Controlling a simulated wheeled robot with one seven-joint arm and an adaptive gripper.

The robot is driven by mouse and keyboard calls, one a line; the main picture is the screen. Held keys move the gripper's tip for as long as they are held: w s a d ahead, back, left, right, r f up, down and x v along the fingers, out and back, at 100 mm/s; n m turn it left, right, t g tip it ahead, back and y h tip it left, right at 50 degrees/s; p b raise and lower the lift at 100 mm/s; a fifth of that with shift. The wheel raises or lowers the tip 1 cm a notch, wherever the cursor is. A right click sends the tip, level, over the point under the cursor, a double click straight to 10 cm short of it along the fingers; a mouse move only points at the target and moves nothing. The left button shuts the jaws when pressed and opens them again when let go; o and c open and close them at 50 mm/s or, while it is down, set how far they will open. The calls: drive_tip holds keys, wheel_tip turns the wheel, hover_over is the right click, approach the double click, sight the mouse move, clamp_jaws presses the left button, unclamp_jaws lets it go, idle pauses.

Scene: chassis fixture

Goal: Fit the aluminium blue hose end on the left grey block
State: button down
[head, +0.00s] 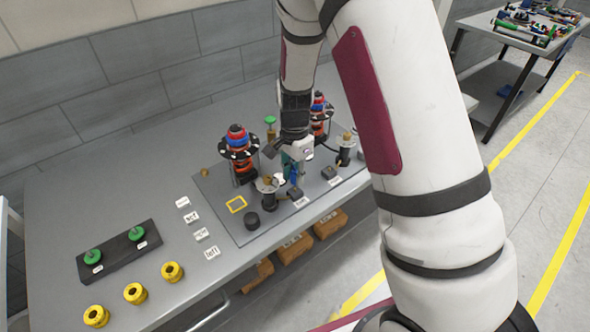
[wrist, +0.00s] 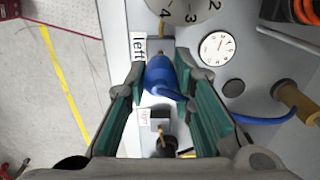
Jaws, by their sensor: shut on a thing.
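In the wrist view, my gripper (wrist: 162,68) is shut on the blue hose end (wrist: 163,78), with a green pad on each side. The blue hose (wrist: 262,120) runs from it to the right. A label reading "left" (wrist: 138,48) lies beside its tip; the block there is mostly hidden, so I cannot tell whether they touch. Another small grey block (wrist: 160,115) with a label is lower between the fingers. In the head view, my gripper (head: 293,158) is over the fixture plate, with blue (head: 293,177) showing below it. Two dark grey blocks (head: 295,193) (head: 328,172) stand at the plate's front.
A tall stack of red, blue and black rings (head: 238,155) stands left of my gripper, and another is behind it. Brass-topped posts (head: 267,183) (head: 345,145) flank the work area. Gauges (wrist: 205,47) lie close by in the wrist view. Yellow rings (head: 135,292) are at the left front.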

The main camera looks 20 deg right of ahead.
drive_tip(key=shift+f, duration=0.75)
drive_tip(key=shift+f, duration=0.1)
idle(0.3)
drive_tip(key=shift+f+b, duration=0.35)
drive_tip(key=shift+f, duration=0.4)
drive_tip(key=shift+f, duration=0.4)
idle(1.5)
drive_tip(key=c, duration=1.3)
unclamp_jaws()
drive_tip(key=shift+r+p, duration=1.3)
drive_tip(key=shift+r, duration=2.25)
